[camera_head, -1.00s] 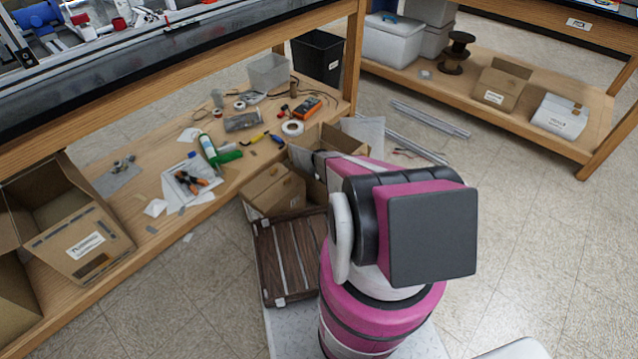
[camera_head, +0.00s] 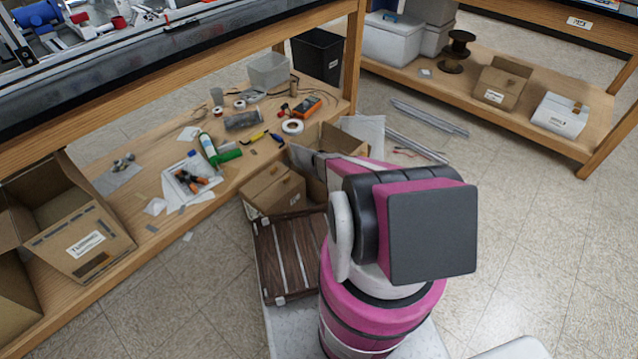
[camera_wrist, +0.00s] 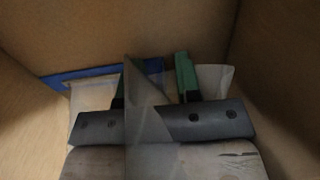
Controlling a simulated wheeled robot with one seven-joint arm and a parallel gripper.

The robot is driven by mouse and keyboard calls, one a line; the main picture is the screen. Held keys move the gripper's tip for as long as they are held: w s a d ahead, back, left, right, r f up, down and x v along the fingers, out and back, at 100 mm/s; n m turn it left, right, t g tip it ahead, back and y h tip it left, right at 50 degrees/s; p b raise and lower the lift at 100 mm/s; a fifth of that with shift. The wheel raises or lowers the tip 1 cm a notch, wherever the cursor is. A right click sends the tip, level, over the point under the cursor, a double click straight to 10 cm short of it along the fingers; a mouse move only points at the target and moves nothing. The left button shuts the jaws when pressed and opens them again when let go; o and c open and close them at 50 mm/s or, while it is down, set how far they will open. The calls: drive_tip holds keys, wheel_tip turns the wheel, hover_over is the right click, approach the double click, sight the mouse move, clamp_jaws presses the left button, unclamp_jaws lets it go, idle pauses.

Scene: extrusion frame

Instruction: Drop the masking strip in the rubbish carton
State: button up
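The rubbish carton (camera_head: 343,138) appears to be the open brown box beyond my arm, on the floor by the bench. Its cardboard walls (camera_wrist: 275,60) surround the wrist view. My gripper (camera_wrist: 155,82) is inside it, with green-tipped fingers apart. A blue strip (camera_wrist: 85,76), which looks like the masking strip, lies across the far side behind the fingers. I cannot tell if it touches them. A greyish translucent piece (camera_wrist: 147,115) overlaps the gripper's middle. In the head view my arm hides the fingers.
Whitish scraps (camera_wrist: 216,80) show beside the fingers. A closed brown box (camera_head: 273,189) stands next to the carton, near a dark wooden slatted surface (camera_head: 290,255). The bench's lower shelf (camera_head: 125,208) holds tools and a large open box (camera_head: 85,243).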

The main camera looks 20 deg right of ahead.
wheel_tip(320, 180, up, 13)
drive_tip(key=s+a+r+m, duration=0.2)
drive_tip(key=s+r, duration=0.6)
drive_tip(key=r, duration=0.4)
drive_tip(key=s+a+r+m, duration=0.2)
drive_tip(key=s+a+r, duration=0.2)
drive_tip(key=s+r, duration=0.5)
drive_tip(key=s+a+r+m, duration=0.2)
drive_tip(key=s+a+r, duration=0.2)
drive_tip(key=s+r, duration=0.5)
wheel_tip(320, 180, up, 6)
drive_tip(key=shift+r+m, duration=0.25)
drive_tip(key=shift+m, duration=0.15)
